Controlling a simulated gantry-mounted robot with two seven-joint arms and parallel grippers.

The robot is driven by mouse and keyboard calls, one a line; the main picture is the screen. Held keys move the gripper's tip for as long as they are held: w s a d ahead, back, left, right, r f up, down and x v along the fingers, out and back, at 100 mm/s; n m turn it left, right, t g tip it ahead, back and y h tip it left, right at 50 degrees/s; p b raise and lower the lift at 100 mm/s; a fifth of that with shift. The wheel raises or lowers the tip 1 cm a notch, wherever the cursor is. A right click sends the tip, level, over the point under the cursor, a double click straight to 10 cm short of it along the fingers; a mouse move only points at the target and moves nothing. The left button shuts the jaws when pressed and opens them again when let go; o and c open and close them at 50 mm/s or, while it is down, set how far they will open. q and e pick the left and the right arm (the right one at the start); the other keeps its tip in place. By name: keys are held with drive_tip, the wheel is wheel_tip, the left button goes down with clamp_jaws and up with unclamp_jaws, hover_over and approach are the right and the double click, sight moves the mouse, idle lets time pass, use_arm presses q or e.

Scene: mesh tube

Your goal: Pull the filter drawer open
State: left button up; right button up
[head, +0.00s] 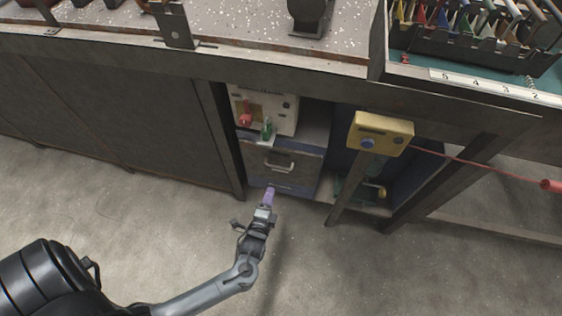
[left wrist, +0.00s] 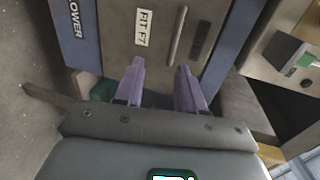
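The filter drawer (head: 262,155) is a grey front in the unit under the bench, with a pale bar handle (head: 279,165). It looks shut. In the left wrist view the drawer front (left wrist: 152,62) carries a white label, partly readable, beside the upright-looking handle bar (left wrist: 179,34). My left gripper (head: 269,192) is low in front of the unit, below the handle. Its two purple fingers (left wrist: 160,66) are apart, with nothing between them. The handle lies beyond the fingertips, and I see no contact. My right gripper is not in view.
A blue panel (left wrist: 75,38) with lettering borders the drawer. Above it is a white panel (head: 270,101) with red and green parts. A yellow box (head: 381,133) on a post stands to the right, with a red cord. The floor (head: 130,210) in front is clear.

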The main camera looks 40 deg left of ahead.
use_arm(q)
drive_tip(key=r+b+x, duration=0.2)
drive_tip(key=b+x, duration=0.3)
drive_tip(key=x, duration=0.6)
drive_tip(key=shift+w+r, duration=0.2)
drive_tip(key=shift+w, duration=0.35)
drive_tip(key=shift+d, duration=0.1)
clamp_jaws()
